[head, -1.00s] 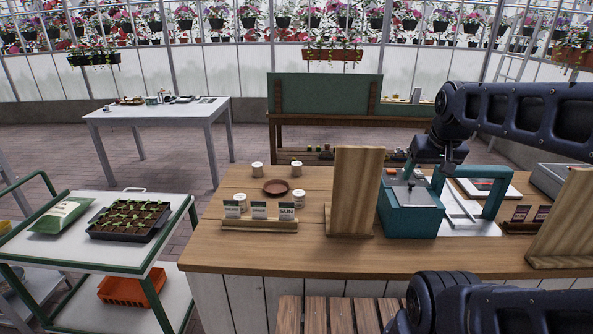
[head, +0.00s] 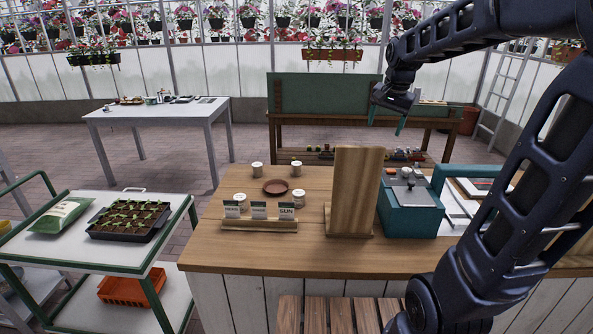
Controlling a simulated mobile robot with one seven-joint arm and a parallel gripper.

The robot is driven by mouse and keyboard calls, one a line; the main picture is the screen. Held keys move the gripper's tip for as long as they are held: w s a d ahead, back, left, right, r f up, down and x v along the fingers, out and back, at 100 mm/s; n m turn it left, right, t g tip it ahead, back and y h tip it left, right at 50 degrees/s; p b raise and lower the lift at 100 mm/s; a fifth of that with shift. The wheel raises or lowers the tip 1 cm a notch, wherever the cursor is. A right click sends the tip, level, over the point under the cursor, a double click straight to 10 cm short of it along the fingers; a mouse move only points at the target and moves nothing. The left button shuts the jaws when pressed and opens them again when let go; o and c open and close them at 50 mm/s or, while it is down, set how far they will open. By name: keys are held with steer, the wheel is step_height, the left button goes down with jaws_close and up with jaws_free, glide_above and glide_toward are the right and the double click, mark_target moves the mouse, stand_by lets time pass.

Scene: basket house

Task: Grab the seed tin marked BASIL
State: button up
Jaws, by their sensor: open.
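Several small pale tins stand on the wooden counter (head: 225,254) in the head view. Two are at the back, a left tin (head: 257,170) and a right tin (head: 296,168). Two are nearer, a left tin (head: 240,199) and a right tin (head: 299,199), partly hidden behind upright cards. No marking is readable on any tin, so I cannot tell which is BASIL. My gripper (head: 387,119) is open and empty, raised in the air to the right of the tins, with its fingers pointing down.
A brown saucer (head: 276,187) lies among the tins. A wooden rack (head: 259,226) of cards stands in front. A tall wooden board (head: 357,190) stands between the tins and a teal box (head: 410,215). A trolley with a seedling tray (head: 130,221) is at left.

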steer(key=w+a+f+m+g, duration=0.1)
steer(key=w+a, duration=0.2)
steer(key=w, duration=0.2)
steer(key=w+a+f+m, duration=0.1)
steer(key=w+a+m, duration=0.1)
steer(key=w, duration=0.3)
steer(key=m+g, duration=0.2)
steer(key=m, duration=0.7)
glide_toward(297, 163)
steer(key=shift+s+a+f+h, duration=0.25)
steer(key=shift+s+f+h, duration=0.05)
steer(key=shift+s+f, duration=0.1)
step_height(297, 163, down, 5)
steer(key=shift+w+f, duration=0.15)
steer(key=shift+f, duration=0.05)
steer(key=shift+w+f, duration=0.2)
steer(key=shift+f, duration=1.05)
steer(key=shift+w+f, duration=0.2)
steer(key=shift+f, duration=1.1)
steer(key=shift+c, duration=0.4)
